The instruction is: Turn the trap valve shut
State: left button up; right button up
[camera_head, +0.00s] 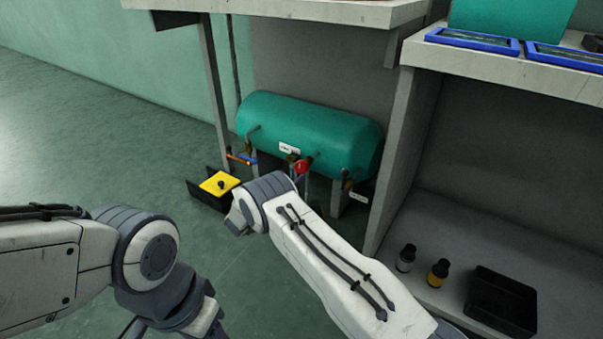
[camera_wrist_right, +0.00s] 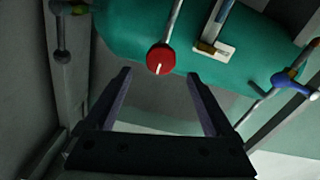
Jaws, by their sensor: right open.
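A red round knob (camera_head: 302,166) with a white mark sits on the front of the green tank (camera_head: 318,128). In the right wrist view the knob (camera_wrist_right: 160,58) is just beyond and between the fingertips, apart from them. My right gripper (camera_wrist_right: 160,77) is open and empty; my own wrist hides it in the head view. A valve with an orange and blue handle (camera_head: 241,158) is at the tank's left end; its blue part (camera_wrist_right: 291,82) shows at the right wrist view's right side. I cannot tell which is the trap valve. My left gripper is out of view.
A black box with a yellow top (camera_head: 214,187) stands on the floor left of the tank. Bench legs (camera_head: 216,85) and a grey panel (camera_head: 392,160) flank the tank. Two small bottles (camera_head: 406,258) and a black tray (camera_head: 500,300) sit on the right lower shelf.

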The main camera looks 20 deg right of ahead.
aim_at(299, 169)
jog(key=b+x, duration=0.3)
jog(key=x, duration=0.4)
jog(key=shift+f+b, duration=0.2)
jog(key=shift+b, duration=0.2)
jog(key=shift+w+d+r, duration=0.2)
jog(key=shift+w+d, duration=0.15)
jog(key=shift+c, duration=0.3)
jog(key=c, duration=1.3)
